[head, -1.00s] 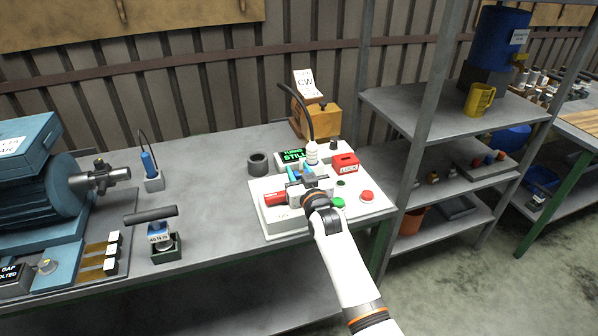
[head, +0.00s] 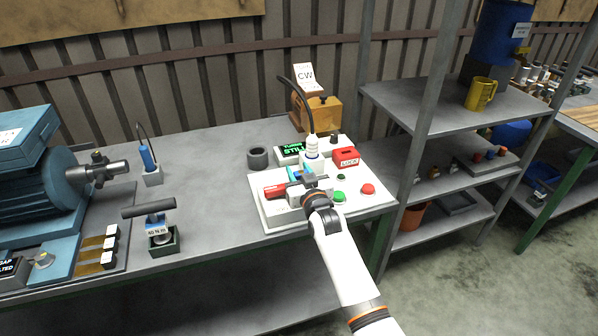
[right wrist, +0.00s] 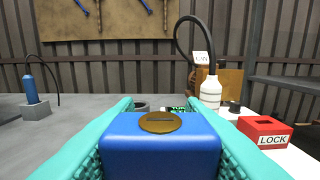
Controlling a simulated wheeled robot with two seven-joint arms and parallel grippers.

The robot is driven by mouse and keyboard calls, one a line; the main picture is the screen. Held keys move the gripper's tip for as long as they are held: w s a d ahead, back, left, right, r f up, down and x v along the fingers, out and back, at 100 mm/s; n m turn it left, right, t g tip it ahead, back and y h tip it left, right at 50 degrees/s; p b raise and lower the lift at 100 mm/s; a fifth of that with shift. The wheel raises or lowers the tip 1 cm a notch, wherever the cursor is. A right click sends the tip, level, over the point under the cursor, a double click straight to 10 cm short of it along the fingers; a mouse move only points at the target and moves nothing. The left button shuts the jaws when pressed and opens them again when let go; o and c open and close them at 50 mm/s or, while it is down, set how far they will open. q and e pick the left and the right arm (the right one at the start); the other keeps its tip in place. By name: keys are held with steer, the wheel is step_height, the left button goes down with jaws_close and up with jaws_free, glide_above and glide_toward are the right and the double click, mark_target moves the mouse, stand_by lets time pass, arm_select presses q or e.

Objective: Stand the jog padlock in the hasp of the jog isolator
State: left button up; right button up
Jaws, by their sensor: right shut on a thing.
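My right gripper (head: 300,174) is over the white panel on the bench. In the right wrist view its teal fingers (right wrist: 160,135) are shut on a blue block with a round brass slotted disc, which looks like the jog padlock (right wrist: 160,158). The padlock's shackle is not visible. A red-marked part (head: 275,191) lies on the panel just left of the gripper; I cannot tell if it is the jog isolator. The hasp is not visible, and I cannot tell if the padlock touches it. My left gripper is not in view.
A red LOCK box (head: 345,157), a white bottle (head: 312,150) with a black hose, a green button (head: 339,196) and a red button (head: 367,189) are on the panel (head: 380,203). A dark ring (head: 257,158) stands behind. The bench left of the panel has free room.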

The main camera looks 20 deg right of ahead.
steer(key=shift+f+b, duration=0.3)
steer(key=shift+f, duration=0.25)
steer(key=o, duration=1.1)
steer(key=shift+o, duration=0.2)
steer(key=shift+s, duration=0.1)
steer(key=s, duration=1.2)
steer(key=shift+d+b, duration=0.2)
steer(key=shift+b, duration=0.2)
steer(key=shift+w, duration=0.1)
